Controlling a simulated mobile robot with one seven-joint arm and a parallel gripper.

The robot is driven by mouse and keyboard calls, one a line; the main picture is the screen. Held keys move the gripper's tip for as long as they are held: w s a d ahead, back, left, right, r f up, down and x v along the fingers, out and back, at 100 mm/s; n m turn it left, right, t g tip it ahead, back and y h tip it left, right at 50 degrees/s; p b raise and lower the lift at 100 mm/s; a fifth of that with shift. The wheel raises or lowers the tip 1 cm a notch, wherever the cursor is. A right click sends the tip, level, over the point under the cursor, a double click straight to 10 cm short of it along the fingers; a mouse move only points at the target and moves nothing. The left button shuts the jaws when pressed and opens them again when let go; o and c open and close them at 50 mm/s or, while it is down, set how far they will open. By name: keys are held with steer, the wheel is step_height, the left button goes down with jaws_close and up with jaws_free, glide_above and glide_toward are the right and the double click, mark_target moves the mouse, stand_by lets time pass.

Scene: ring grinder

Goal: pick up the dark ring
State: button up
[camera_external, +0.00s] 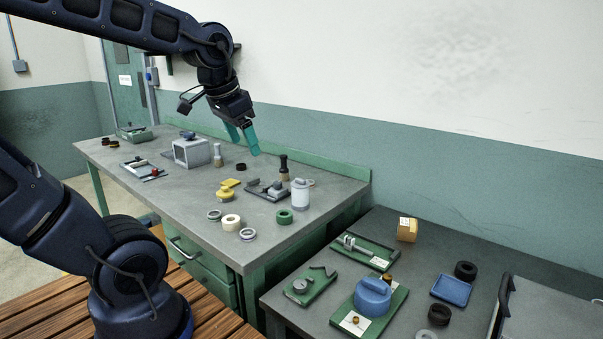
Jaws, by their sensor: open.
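Several dark rings are in view, and I cannot tell which one the task means. A small dark ring (241,167) lies on the grey bench below my gripper. A larger black ring (466,271) and a dark grey ring (439,315) are on the right-hand table. Small dark rings (105,141) also sit at the bench's far left end. My gripper (246,148) has teal fingers, is open and empty, and hangs above the bench, apart from everything on it.
The grey bench (165,220) holds a grey box-like fixture (192,152), a white cylinder (300,194), a green ring (284,216) and pale rings (230,222).

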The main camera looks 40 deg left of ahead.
steer(key=w+d+f+m+g, duration=0.1)
steer(key=w+d+f+m, duration=0.1)
steer(key=w+d+m, duration=0.3)
steer(key=w+d+f+m, duration=0.1)
steer(key=w+d+f, duration=0.25)
steer(key=w, duration=0.25)
steer(key=m+g+h, duration=0.5)
steer(key=m, duration=0.8)
glide_toward(439, 304)
steer(key=x, duration=0.3)
steer(key=s+x, duration=0.1)
steer(key=x, duration=0.5)
steer(key=shift+s+d+r, duration=0.2)
steer(key=shift+s+d, duration=0.2)
steer(key=shift+s, duration=0.05)
steer(key=c, duration=1.1)
steer(key=shift+c, duration=0.2)
steer(key=shift+r, duration=0.1)
